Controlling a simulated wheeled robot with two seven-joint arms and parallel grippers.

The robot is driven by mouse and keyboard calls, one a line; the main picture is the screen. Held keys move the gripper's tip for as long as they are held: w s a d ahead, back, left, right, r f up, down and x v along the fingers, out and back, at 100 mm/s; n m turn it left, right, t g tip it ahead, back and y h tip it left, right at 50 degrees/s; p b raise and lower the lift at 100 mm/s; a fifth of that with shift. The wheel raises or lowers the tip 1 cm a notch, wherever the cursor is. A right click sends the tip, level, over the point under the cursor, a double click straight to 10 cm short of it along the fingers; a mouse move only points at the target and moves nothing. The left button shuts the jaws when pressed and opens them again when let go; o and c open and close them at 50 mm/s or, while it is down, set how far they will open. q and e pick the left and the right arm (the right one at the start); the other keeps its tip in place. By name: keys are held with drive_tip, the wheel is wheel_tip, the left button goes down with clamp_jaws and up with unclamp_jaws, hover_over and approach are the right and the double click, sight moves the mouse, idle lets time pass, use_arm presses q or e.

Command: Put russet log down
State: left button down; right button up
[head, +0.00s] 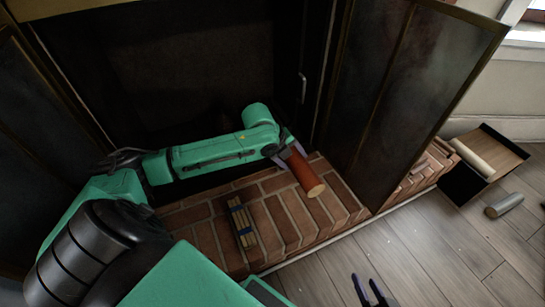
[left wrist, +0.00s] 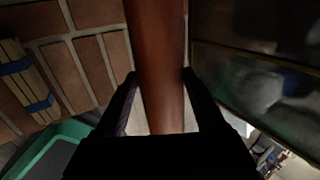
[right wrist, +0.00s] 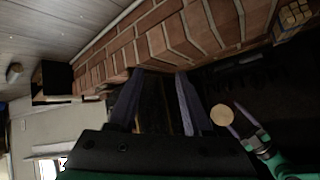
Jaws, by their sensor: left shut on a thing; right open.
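The russet log (head: 303,173) is a reddish-brown cylinder with a pale cut end. My left gripper (head: 285,150) is shut on it near its far end. The log appears over the brick hearth (head: 210,240), tilted in the head view; I cannot tell whether it touches the bricks. In the left wrist view the log (left wrist: 158,60) runs between both fingers (left wrist: 160,85). In the right wrist view its round end (right wrist: 223,116) faces the camera. My right gripper (head: 369,292) is open and empty, low in the head view, over the wooden floor.
A strapped bundle of sticks (head: 241,223) lies on the hearth, left of the log. The open fireplace door (head: 405,85) stands right of the log. A dark open box (head: 476,185) with a pale log (head: 472,157) and a loose greyish log (head: 505,205) are on the floor at right.

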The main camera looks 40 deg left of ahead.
sight(292, 169)
use_arm(q)
wheel_tip(292, 169, down, 5)
drive_tip(key=shift+f+b, duration=0.1)
drive_tip(key=shift+b, duration=0.75)
wheel_tip(292, 169, down, 9)
drive_tip(key=b, duration=0.4)
wheel_tip(292, 169, down, 5)
drive_tip(key=shift+r+b, duration=0.15)
drive_tip(key=shift+b, duration=1)
drive_tip(key=shift+r, duration=0.15)
drive_tip(key=shift+c, duration=1.4)
unclamp_jaws()
use_arm(e)
wheel_tip(292, 169, down, 9)
drive_tip(key=a+m+t+y, duration=0.1)
drive_tip(key=a+t, duration=0.1)
drive_tip(key=t, duration=0.1)
drive_tip(key=shift+s+a+r+m+t, duration=0.2)
drive_tip(key=shift+a+m+t, duration=0.1)
drive_tip(key=shift+a+t, duration=0.1)
drive_tip(key=shift+d, duration=0.1)
